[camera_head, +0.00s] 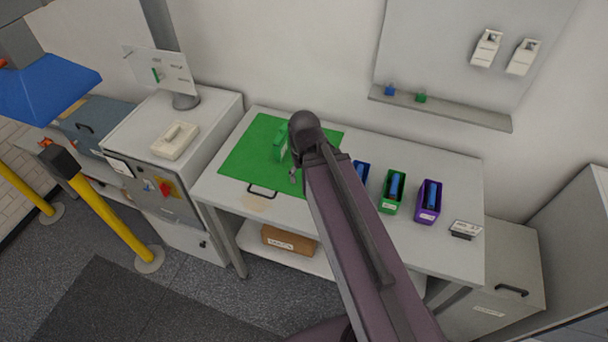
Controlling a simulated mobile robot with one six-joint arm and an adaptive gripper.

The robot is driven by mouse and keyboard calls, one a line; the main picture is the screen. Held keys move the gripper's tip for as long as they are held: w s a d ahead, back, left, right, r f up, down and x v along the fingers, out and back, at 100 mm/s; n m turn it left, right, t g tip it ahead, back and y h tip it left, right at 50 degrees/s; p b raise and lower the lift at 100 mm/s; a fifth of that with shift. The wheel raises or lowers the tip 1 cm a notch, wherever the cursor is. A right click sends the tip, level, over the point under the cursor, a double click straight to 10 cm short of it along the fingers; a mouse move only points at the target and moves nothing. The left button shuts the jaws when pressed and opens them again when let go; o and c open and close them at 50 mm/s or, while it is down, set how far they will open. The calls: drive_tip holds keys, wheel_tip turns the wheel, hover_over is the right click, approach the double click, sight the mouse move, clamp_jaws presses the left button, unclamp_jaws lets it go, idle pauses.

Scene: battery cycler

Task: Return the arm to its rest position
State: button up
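My arm (365,250) reaches up from the bottom of the head view and crosses in front of the bench. Its dark rounded joint (303,128) shows over the green mat (245,150). I cannot make out my gripper's fingers, so I cannot see whether it is open or holds anything. A small grey piece (293,176) shows just left of the arm; I cannot tell what it is.
The white bench (455,170) carries blue (361,172), green (391,207) and purple (427,215) bins right of my arm, holding blue cylinders. A green upright block (281,143) stands on the mat. A yellow post (115,222) stands at left. A wall shelf (450,112) is above.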

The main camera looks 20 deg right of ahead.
wheel_tip(320, 180, down, 8)
drive_tip(key=b, duration=0.7)
drive_tip(key=shift+r, duration=0.25)
idle(0.8)
